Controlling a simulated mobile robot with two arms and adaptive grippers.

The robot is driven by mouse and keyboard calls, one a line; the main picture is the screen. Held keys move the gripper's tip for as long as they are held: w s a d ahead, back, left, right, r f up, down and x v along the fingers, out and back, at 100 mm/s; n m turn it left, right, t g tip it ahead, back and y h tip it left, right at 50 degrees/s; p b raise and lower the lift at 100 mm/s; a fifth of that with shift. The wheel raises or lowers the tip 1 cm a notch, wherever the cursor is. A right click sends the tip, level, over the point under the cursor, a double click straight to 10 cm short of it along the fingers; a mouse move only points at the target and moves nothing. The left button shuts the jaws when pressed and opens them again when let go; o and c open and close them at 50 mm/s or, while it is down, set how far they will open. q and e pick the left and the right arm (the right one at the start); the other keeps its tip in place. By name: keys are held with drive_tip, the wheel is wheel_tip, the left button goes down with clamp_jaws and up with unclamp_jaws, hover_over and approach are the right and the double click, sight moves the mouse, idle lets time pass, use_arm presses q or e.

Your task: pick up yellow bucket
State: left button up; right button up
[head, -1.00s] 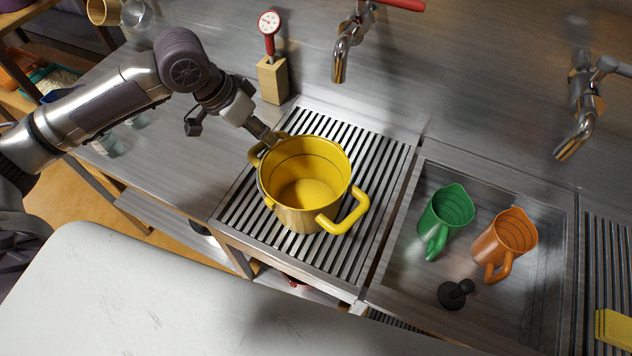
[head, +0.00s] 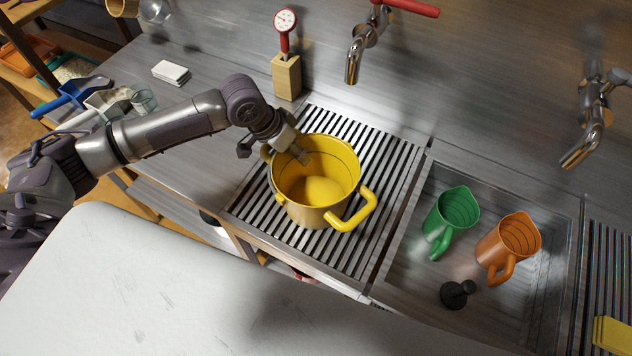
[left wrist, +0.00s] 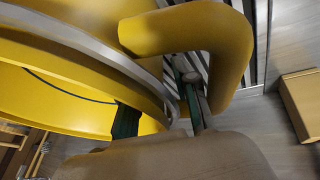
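The yellow bucket (head: 318,190) stands upright on the slatted drainer (head: 375,140), its near handle (head: 355,213) pointing toward the lower right. My left gripper (head: 296,150) is at the bucket's far left rim, beside the other handle. One finger reaches down inside the bucket; the outer one is hidden in the head view. In the left wrist view, the open fingers (left wrist: 160,108) straddle the wall of the bucket (left wrist: 60,75), one inside and one between wall and handle (left wrist: 205,35). A gap shows between them. My right gripper is out of view.
A red dial thermometer (head: 286,24) in a wooden block (head: 286,76) stands behind the gripper. A tap (head: 358,50) hangs over the back. The sink at right holds a green jug (head: 452,212), an orange jug (head: 508,243) and a black plug (head: 457,294). A white surface (head: 150,290) lies in front.

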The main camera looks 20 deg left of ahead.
use_arm(q)
drive_tip(key=shift+c, duration=0.5)
clamp_jaws()
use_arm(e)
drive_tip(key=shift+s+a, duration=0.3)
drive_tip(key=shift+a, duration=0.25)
use_arm(q)
drive_tip(key=shift+r, duration=0.1)
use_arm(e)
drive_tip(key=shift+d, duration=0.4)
